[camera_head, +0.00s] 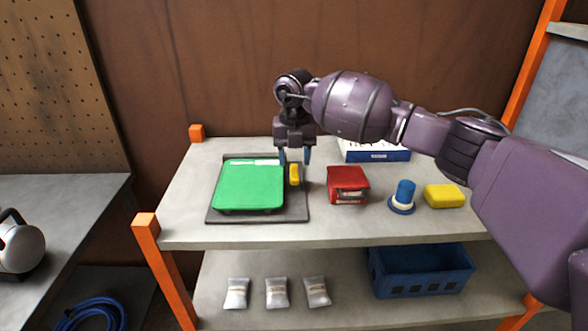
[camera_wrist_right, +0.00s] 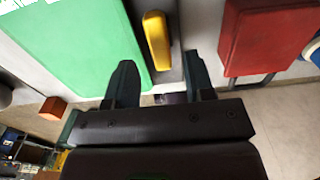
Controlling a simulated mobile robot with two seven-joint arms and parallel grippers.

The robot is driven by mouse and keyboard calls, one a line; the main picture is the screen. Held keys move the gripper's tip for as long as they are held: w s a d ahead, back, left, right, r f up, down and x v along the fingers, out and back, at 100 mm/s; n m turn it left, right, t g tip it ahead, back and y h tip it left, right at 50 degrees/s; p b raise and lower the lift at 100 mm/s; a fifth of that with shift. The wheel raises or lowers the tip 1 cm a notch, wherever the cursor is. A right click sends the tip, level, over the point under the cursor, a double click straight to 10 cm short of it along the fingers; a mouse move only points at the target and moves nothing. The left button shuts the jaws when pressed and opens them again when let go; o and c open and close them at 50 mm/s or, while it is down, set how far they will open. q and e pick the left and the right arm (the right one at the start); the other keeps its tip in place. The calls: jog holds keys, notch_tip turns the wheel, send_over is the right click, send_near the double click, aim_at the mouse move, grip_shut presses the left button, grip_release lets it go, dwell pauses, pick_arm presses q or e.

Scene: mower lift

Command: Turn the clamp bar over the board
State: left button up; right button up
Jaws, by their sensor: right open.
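A green board (camera_head: 249,186) lies on a dark grey base plate (camera_head: 297,213) on the upper shelf; it also fills the left of the right wrist view (camera_wrist_right: 80,40). The yellow clamp bar (camera_head: 294,175) stands beside the board's right edge, not over it. It also shows in the wrist view (camera_wrist_right: 157,40). My right gripper (camera_head: 295,158) is open and empty at the bar's far end. In the wrist view its two fingertips (camera_wrist_right: 158,72) are spread wider than the bar, which appears beyond them; I cannot tell the height gap. My left gripper is out of view.
Right of the plate stand a red box (camera_head: 348,186), a blue-and-white knob-like item (camera_head: 403,196) and a yellow block (camera_head: 444,196). A white-and-blue box (camera_head: 376,155) is behind. Orange posts (camera_head: 146,227) edge the shelf. Below are small packets (camera_head: 277,293) and a blue crate (camera_head: 420,278).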

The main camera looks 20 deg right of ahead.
aim_at(294, 171)
jog(key=shift+f, duration=1.85)
grip_shut()
